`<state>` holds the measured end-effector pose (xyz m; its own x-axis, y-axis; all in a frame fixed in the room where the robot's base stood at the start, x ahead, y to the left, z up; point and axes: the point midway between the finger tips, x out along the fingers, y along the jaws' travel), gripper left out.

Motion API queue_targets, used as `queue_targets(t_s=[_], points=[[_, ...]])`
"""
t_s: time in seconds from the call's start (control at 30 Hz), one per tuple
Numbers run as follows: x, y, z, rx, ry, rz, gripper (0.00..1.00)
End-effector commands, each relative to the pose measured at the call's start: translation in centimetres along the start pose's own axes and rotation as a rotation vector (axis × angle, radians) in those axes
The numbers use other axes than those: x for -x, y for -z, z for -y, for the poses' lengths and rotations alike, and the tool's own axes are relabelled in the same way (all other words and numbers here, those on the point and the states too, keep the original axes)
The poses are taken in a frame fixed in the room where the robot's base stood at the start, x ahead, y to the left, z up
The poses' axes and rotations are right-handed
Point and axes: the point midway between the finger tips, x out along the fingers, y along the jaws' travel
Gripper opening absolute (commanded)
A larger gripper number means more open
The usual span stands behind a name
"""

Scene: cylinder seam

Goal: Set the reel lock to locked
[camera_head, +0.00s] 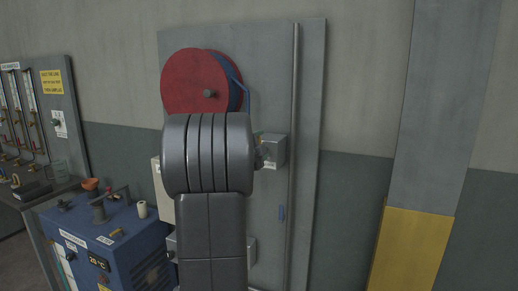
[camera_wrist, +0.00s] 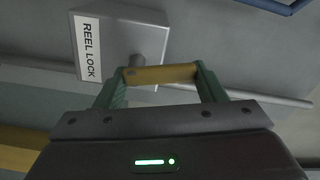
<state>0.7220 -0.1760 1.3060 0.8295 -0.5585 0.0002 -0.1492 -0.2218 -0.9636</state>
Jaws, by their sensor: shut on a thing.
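The reel lock is a small grey box (camera_wrist: 150,42) with a white "REEL LOCK" label (camera_wrist: 88,50), seen at the top of the wrist view. In the head view the box (camera_head: 275,149) sits on the grey panel, right of my arm. A yellow-brown lever (camera_wrist: 160,75) lies crosswise in front of the box. My gripper (camera_wrist: 161,72) has green fingers, one at each end of the lever, and is shut on it. In the head view my arm hides most of the gripper. I cannot read the lock's setting.
A red reel (camera_head: 190,82) is mounted above the lock on the grey panel (camera_head: 308,120). A vertical pipe (camera_head: 293,120) runs just right of the lock. A blue machine (camera_head: 110,235) stands at lower left. A grey and yellow column (camera_head: 425,130) stands at right.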

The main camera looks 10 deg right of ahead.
Motion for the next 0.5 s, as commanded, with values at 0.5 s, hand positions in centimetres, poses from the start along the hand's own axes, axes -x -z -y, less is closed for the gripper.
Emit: queue_targets(t_s=[0.5], points=[[0.02,0.61,-0.38,-0.261,-0.001,0.0,0.41]])
